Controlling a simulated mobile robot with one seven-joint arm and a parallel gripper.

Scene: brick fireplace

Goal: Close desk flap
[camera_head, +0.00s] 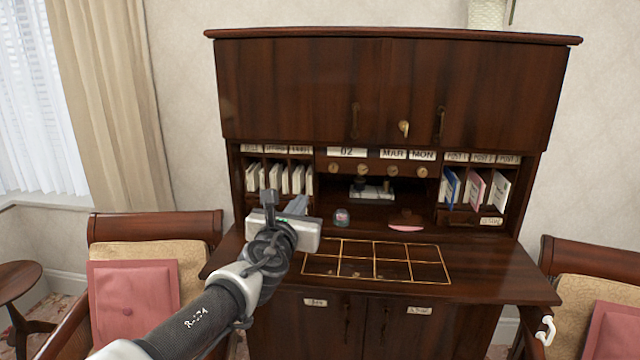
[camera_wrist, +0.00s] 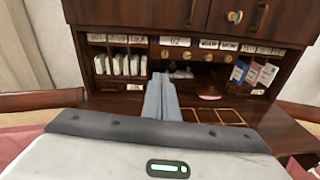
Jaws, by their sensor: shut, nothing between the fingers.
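A dark wooden desk cabinet (camera_head: 290,90) stands against the wall. Its desk flap (camera_head: 480,270) lies lowered and flat, with a gold grid inlaid on it; the flap also shows in the wrist view (camera_wrist: 262,137). My gripper (camera_head: 297,205) is above the left part of the flap, in front of the left letter slots. In the wrist view the fingers (camera_wrist: 160,98) are together and hold nothing. I cannot tell whether the gripper touches the flap; it looks apart from it. My arm hides the flap's left front part.
Envelopes (camera_head: 478,190) stand in the right slots. A small jar (camera_head: 342,216), a pink item (camera_head: 406,228) and an inkstand (camera_head: 372,192) sit at the back of the desk. Chairs with pink cushions (camera_head: 133,300) flank the desk. A white handle (camera_head: 545,331) shows at right.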

